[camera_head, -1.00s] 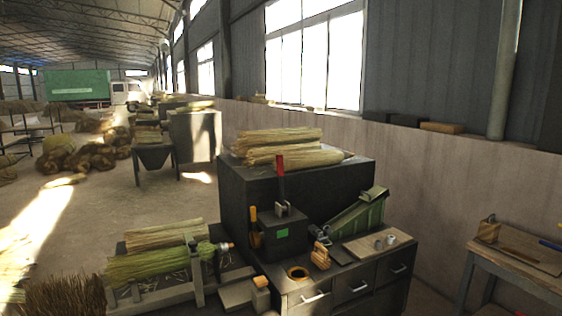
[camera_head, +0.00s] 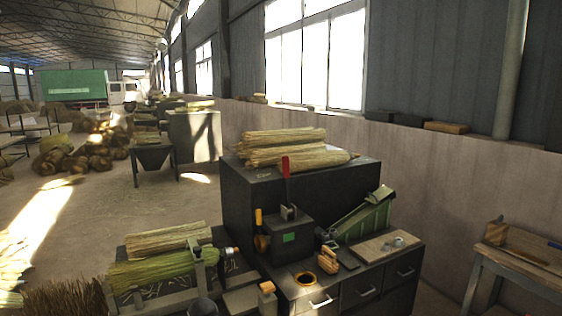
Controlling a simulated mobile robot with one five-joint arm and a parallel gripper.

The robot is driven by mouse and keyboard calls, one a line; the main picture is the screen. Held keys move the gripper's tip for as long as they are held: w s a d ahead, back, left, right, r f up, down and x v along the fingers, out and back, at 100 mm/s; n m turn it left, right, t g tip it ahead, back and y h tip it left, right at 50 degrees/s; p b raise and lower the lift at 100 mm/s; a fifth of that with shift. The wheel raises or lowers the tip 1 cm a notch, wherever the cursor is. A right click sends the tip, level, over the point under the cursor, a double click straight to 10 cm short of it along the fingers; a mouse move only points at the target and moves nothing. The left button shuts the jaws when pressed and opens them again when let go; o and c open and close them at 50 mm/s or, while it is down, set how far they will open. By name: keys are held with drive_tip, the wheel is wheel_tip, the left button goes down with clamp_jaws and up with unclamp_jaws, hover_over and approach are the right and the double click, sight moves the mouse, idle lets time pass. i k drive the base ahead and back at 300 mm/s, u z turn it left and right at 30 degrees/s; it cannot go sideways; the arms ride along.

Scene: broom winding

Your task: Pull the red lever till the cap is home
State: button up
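The red lever (camera_head: 286,166) stands upright on a dark box (camera_head: 289,238) with a green patch, on the dark workbench. A straw bundle (camera_head: 160,269) lies along a metal rack to the left of the box. A small pale, cap-like piece (camera_head: 232,253) shows at the bundle's right end. It is too small to tell whether it is the cap or how far on it sits. I cannot make out my gripper in this view, and nothing is seen touching the lever.
A dark rounded thing (camera_head: 203,307) shows at the bottom edge; I cannot tell what it is. Straw bundles (camera_head: 290,148) lie on the bench top. A green sloped machine (camera_head: 365,215) stands right of the lever. A wooden table (camera_head: 520,262) stands far right.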

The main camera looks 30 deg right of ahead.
sight(286, 162)
drive_tip(key=u, duration=0.05)
drive_tip(key=i, duration=0.95)
drive_tip(key=z, duration=0.05)
